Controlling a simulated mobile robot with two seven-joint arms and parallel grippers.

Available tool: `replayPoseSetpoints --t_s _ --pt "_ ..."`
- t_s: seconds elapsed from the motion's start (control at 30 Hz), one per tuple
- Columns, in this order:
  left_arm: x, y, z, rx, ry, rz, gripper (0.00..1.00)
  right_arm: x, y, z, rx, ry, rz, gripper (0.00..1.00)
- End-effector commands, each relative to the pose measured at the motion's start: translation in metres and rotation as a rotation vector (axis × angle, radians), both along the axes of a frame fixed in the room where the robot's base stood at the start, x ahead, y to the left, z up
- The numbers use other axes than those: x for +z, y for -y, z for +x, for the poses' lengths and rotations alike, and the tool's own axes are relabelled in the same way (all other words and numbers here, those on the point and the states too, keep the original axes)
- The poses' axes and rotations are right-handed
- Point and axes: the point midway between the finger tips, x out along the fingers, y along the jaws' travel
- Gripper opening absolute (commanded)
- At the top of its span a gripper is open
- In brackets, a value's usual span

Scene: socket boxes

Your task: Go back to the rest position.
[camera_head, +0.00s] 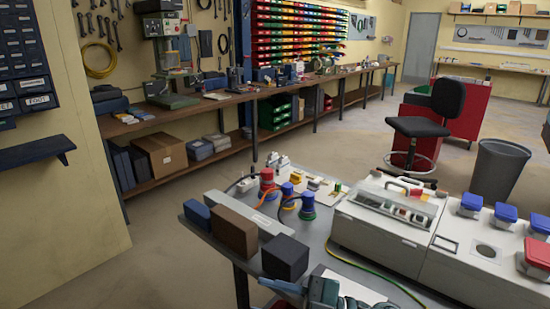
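Neither of my grippers can be made out in the head view. A grey table (322,239) stands in front of me. On it are a red socket or plug (267,184) and blue ones (307,206) with cables. A white box (385,228) with a clear-lidded top stands to their right. Farther right is a light grey socket box (475,262) with blue-lidded sockets (471,204) and a red-lidded one (535,257). A teal-grey object (325,291) is cut off at the bottom edge, and I cannot tell what it is.
A blue block (197,214), a brown block (236,232) and a black block (285,258) line the table's left edge. A green-yellow cable (374,273) crosses the front. Behind stand a workbench (240,97), a chair (415,127) and a grey bin (498,170), with open floor between.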

Motion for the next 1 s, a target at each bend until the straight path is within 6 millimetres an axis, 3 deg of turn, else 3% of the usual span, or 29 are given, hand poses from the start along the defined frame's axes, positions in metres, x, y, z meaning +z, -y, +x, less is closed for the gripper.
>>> replayPoseSetpoints --t_s 0.13,0.27,0.4,0.53,0.7,1.0 --pt "-0.001 0.0 -0.003 0.0 -0.006 0.0 0.0 -0.018 0.029 0.011 -0.37 -0.203 0.226 0.34" --pt "-0.001 0.0 -0.002 0.0 -0.006 0.0 0.0 -0.072 0.074 0.008 -0.706 -0.451 0.261 0.34" --pt "-0.001 0.0 -0.002 0.0 -0.005 0.001 0.0 -0.149 0.118 -0.029 -0.98 -0.753 0.165 0.34" --pt "0.0 0.0 -0.001 0.0 -0.002 0.001 0.0 -0.198 0.139 -0.074 -1.094 -0.964 0.055 0.34" --pt "0.001 0.0 0.001 -0.001 0.001 0.001 0.0 -0.225 0.148 -0.108 -1.137 -1.099 -0.028 0.34" --pt "0.001 0.0 0.001 0.0 0.002 0.0 0.0 -0.227 0.149 -0.112 -1.14 -1.112 -0.036 0.34"
